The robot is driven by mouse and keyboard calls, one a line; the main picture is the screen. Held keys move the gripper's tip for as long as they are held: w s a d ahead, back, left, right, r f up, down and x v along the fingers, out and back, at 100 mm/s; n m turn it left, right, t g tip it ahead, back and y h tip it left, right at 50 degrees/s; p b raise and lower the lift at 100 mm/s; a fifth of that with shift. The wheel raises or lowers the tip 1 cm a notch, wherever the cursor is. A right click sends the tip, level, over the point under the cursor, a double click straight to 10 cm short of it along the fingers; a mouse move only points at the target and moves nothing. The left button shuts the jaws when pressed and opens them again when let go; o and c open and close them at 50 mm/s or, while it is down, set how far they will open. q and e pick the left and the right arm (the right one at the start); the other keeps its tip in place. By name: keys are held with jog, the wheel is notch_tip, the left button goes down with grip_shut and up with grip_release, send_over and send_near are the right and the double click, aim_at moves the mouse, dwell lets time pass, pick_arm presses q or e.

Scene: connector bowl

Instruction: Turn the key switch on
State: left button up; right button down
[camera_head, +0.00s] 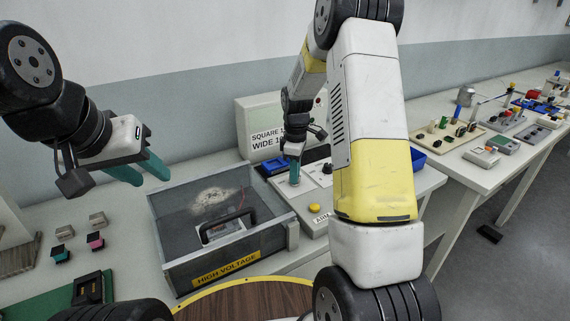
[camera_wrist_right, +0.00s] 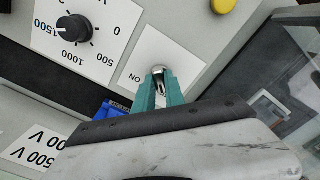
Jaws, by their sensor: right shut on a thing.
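The key switch (camera_wrist_right: 159,71) is a small silver part on a white label marked "ON" in the right wrist view. It sits on a grey control panel (camera_wrist_right: 207,45). My right gripper (camera_wrist_right: 160,86) has its teal fingers closed on the switch, and the fingertips hide part of it. In the head view the right gripper (camera_head: 294,178) reaches down onto the panel, and the switch itself is hidden there. My left gripper (camera_head: 152,172) hangs empty above the left end of the high-voltage box, its teal fingers apart.
The box marked "HIGH VOLTAGE" (camera_head: 166,252) stands left of the panel. A yellow button (camera_head: 314,208) and a black dial (camera_wrist_right: 73,29) are close to the switch. A blue bin (camera_head: 418,160) is at the right. Small blocks lie at the far left.

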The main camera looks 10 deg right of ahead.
jog(key=m, duration=1.3)
jog(key=shift+m, duration=2.4)
jog(key=c, duration=1.4)
grip_release()
